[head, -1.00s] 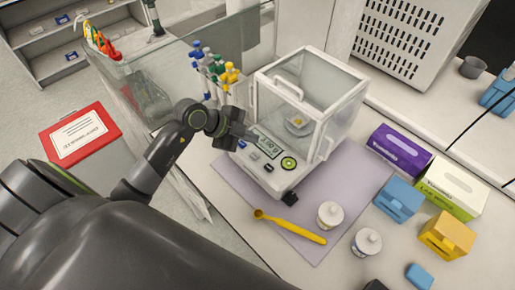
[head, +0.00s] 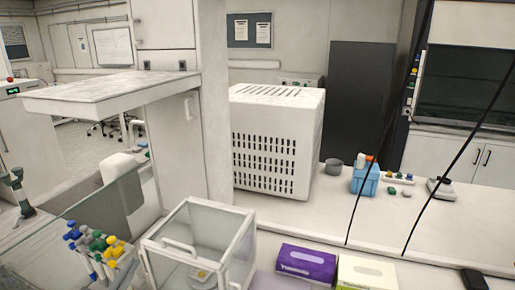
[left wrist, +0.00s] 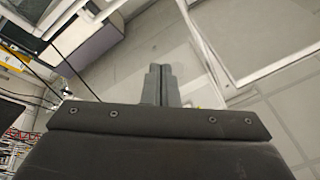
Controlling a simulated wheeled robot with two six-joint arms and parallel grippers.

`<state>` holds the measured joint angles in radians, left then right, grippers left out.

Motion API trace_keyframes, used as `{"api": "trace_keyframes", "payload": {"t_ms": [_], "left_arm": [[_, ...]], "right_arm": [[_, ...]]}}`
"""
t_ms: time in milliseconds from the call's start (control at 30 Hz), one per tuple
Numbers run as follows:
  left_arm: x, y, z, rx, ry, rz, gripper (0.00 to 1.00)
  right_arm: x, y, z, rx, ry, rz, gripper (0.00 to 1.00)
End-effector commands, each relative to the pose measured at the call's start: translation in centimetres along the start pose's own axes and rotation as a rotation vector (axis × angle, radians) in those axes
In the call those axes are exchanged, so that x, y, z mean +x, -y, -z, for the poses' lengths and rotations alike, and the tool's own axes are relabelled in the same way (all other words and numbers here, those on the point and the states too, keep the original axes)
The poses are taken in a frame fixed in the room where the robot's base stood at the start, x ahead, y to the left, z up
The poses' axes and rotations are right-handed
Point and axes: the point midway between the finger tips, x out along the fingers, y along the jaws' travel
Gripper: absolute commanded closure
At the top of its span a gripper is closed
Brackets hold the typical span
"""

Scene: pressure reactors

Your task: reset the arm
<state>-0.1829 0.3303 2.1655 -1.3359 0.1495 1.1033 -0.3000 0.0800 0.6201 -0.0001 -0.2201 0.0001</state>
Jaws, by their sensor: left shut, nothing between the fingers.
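My left gripper (left wrist: 160,84) shows in the left wrist view, its two dark fingers together, shut and empty. Pale floor lies behind the fingers, and nothing touches them. I cannot make out my left arm in the head view now. My right gripper is in neither view.
The head view shows a glass-sided balance (head: 197,250), pipettes in a rack (head: 95,252), a purple box (head: 306,262) and a white-green box (head: 366,273). A white perforated unit (head: 277,142) stands behind. A blue rack (head: 365,178) is on the back bench.

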Motion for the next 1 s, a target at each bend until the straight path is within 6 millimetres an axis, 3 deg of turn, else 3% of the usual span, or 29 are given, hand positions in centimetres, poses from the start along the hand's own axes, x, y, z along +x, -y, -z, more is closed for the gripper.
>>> {"api": "trace_keyframes", "payload": {"t_ms": [100,200,367,500,667,800,1000], "left_arm": [[-2.1,3.0,-1.4,-0.059,0.122,0.203,1.00],[-4.5,4.8,-3.4,-0.108,0.267,0.341,1.00],[-9.6,5.4,-7.3,-0.191,0.566,0.478,1.00],[-14.8,3.5,-10.3,-0.271,0.871,0.496,1.00],[-20.9,-0.8,-11.8,-0.365,1.212,0.394,1.00],[-25.2,-4.6,-11.4,-0.433,1.434,0.241,1.00],[-29.8,-9.3,-9.2,-0.514,1.652,-0.014,1.00]], "right_arm": [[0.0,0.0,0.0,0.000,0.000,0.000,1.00],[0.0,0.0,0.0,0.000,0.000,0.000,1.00],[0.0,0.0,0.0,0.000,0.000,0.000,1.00],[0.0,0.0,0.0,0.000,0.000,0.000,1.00],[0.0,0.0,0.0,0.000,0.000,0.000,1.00],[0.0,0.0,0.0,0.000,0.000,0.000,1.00],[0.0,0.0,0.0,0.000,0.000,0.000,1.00]]}}
